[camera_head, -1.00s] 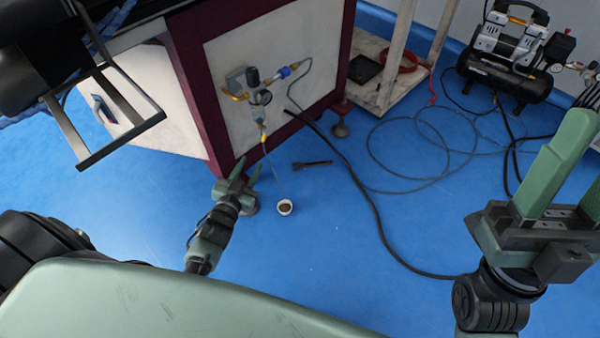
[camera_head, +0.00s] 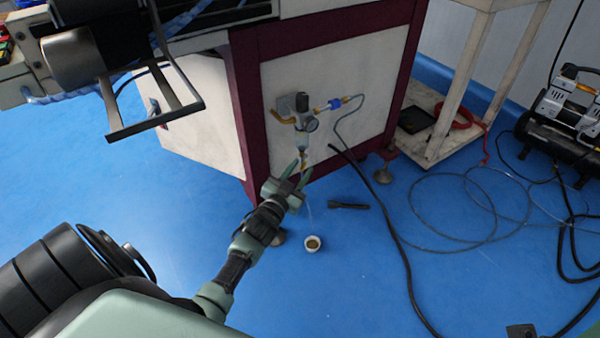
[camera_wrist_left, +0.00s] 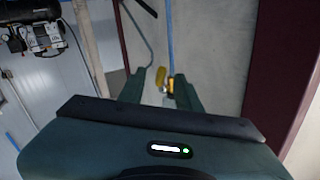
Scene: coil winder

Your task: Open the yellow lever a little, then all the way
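The air regulator (camera_head: 300,118) with its gauge is mounted on the cream side panel of the machine. A small yellow part, seemingly the yellow lever (camera_wrist_left: 171,86), shows beyond and between my left fingers in the left wrist view. In the head view the left fingers partly cover the area below the regulator's bowl. My left gripper (camera_head: 299,172) is open, with its fingertips just below the regulator; it also shows in the left wrist view (camera_wrist_left: 160,88). I cannot tell whether a finger touches the lever. My right gripper's fingers are out of view.
A black hose (camera_head: 397,230) and looped cable lie to the right. A compressor (camera_head: 560,115) stands at the far right.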

